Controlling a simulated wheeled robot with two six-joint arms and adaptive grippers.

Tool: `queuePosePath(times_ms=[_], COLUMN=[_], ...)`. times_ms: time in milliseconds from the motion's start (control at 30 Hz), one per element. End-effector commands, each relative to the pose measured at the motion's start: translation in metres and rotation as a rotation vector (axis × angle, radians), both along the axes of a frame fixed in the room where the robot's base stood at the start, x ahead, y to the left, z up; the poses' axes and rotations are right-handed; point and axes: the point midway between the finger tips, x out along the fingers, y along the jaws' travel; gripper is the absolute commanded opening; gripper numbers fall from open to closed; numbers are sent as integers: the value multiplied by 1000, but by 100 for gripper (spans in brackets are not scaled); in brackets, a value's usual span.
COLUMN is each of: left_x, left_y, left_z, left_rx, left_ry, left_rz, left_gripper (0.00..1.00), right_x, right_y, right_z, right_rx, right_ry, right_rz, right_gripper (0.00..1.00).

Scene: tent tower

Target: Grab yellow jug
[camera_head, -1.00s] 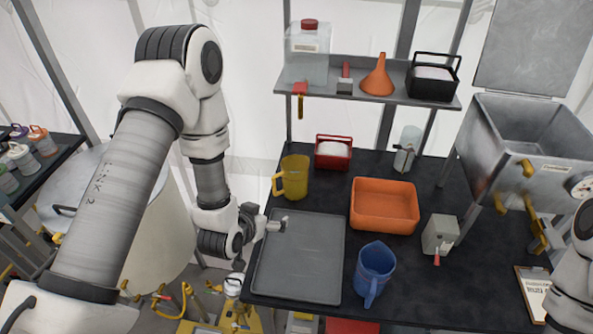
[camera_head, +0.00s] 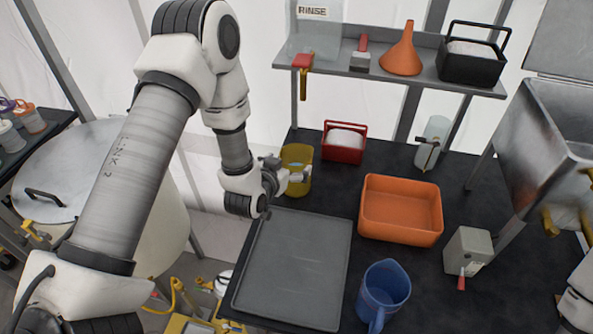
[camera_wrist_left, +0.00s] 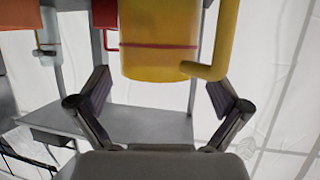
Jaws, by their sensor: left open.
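The yellow jug (camera_head: 298,154) stands upright on the dark table near its back left corner. My left gripper (camera_head: 299,177) is at the jug's near left side in the head view and covers part of it. In the left wrist view the jug (camera_wrist_left: 158,45) is large, with its yellow handle (camera_wrist_left: 222,45) on the right. The open fingers (camera_wrist_left: 160,92) spread to either side of it, with a gap showing. Whether either finger touches the jug cannot be told.
A grey tray (camera_head: 292,270) lies in front of the jug. A red caddy (camera_head: 344,142) stands behind right, an orange bin (camera_head: 400,209) to the right and a blue jug (camera_head: 383,292) nearer. A shelf (camera_head: 400,77) is above the back. A large pale tank (camera_head: 85,185) stands left.

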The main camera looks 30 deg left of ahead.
Motion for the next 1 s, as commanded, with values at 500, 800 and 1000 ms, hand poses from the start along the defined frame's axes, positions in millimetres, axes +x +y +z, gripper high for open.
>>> queuePosePath(times_ms=[500,800,1000], left_x=[46,47,47], left_y=[1,1,1], left_z=[-18,-17,-16], left_rx=[0,0,-1], left_ry=[2,0,-1], left_rz=[0,0,0], left_gripper=[100,22,21], right_x=[0,0,0], right_y=[0,0,0], right_z=[27,27,26], right_rx=[0,0,0], right_ry=[1,1,1], right_rz=[0,0,0], right_gripper=[40,40,40])
